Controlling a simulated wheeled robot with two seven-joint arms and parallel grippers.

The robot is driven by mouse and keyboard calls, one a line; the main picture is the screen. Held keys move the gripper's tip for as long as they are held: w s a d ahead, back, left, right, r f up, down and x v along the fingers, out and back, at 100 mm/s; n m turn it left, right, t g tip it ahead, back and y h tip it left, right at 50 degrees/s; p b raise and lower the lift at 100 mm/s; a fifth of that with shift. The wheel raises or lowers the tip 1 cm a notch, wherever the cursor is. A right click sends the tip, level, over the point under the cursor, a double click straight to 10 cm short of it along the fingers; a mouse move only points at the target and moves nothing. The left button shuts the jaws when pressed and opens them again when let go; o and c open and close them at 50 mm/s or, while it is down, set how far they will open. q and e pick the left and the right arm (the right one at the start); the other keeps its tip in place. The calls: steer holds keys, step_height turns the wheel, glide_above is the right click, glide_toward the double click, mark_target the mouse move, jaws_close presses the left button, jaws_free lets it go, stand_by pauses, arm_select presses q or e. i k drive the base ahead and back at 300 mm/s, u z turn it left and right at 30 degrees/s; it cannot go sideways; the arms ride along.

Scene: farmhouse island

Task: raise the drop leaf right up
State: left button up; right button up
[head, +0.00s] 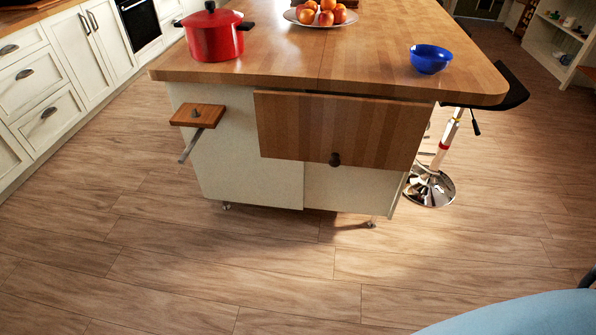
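The drop leaf (335,126) is a wooden panel at the near end of the kitchen island (270,57). It hangs down from just under the edge of the worktop, in front of the cream cabinet side. A dark round knob (335,159) sits near the middle of its lower edge. To its left, a small wooden block (197,115) with a knob on it sticks out from the cabinet, with a grey metal bar (191,146) below it. Neither of my grippers is in the head view.
A red pot (216,36), a plate of fruit (320,15) and a blue bowl (430,59) stand on the worktop. A chrome-based stool (430,186) is at the island's right. A pale blue surface (520,318) fills the lower right corner. The floor before the island is clear.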

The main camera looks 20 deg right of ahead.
mark_target(335, 132)
steer(key=u, duration=0.2)
steer(key=i, duration=1.1)
steer(key=z, duration=0.85)
